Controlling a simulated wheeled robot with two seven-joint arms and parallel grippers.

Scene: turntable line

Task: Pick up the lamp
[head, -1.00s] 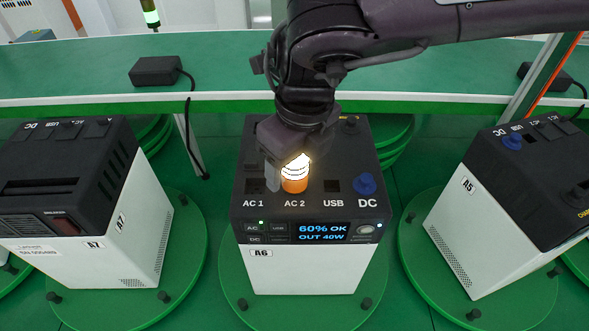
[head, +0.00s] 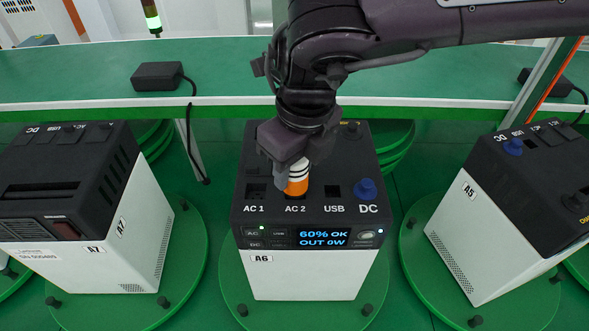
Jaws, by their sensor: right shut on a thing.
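The lamp (head: 296,187), an orange base with a white and dark banded upper part, is at the AC 2 socket on top of the middle power station A6 (head: 303,275). It is unlit. A dark strip shows below its orange base; I cannot tell whether it is clear of the socket. My right gripper (head: 293,165) comes down from above and is shut on the lamp, hiding its top. The display (head: 322,237) reads "60% OK, OUT 0W". My left gripper is not in view.
A blue knob (head: 366,188) stands by the DC label, right of the lamp. Power stations A7 (head: 130,230) and A5 (head: 465,235) flank A6 on green turntables. Behind is a green bench (head: 90,85) with a black adapter (head: 157,75).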

